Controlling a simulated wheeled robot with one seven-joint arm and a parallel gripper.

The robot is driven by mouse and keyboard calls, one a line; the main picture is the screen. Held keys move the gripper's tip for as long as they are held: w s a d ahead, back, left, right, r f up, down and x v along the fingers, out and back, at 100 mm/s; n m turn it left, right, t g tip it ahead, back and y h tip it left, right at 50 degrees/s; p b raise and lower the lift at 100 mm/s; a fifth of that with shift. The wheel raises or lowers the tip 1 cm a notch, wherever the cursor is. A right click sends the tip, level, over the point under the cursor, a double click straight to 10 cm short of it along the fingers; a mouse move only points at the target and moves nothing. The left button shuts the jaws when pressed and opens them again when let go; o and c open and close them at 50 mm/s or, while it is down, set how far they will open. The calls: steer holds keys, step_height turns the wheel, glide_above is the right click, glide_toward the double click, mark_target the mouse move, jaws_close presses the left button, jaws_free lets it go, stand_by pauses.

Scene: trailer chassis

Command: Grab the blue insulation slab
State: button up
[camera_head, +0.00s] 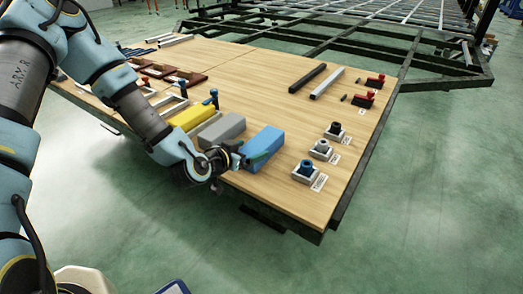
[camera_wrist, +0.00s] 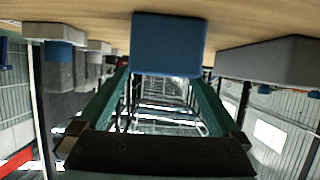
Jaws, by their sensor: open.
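The blue insulation slab (camera_head: 263,143) lies on the wooden table near its front edge, right of a grey slab (camera_head: 221,129) and a yellow slab (camera_head: 192,116). My gripper (camera_head: 238,158) is at the front edge of the table, close to the near left end of the blue slab. In the wrist view, the blue slab (camera_wrist: 168,45) is straight ahead, its end face lined up with the gap between my two green fingers (camera_wrist: 161,76). The fingers are spread apart with nothing between them. I cannot tell whether the fingertips touch the slab.
The grey slab also shows at the right of the wrist view (camera_wrist: 275,60). Three small blocks with knobs (camera_head: 320,150) stand to the right of the blue slab. Dark and light bars (camera_head: 327,83) lie farther back.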

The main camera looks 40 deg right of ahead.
mark_target(256, 146)
steer(key=b+x, duration=0.1)
steer(key=x, duration=0.4)
steer(key=shift+w+d+f, duration=0.1)
steer(key=shift+w+d, duration=0.1)
steer(key=shift+d, duration=0.05)
steer(key=c, duration=1.1)
steer(key=shift+c, duration=0.2)
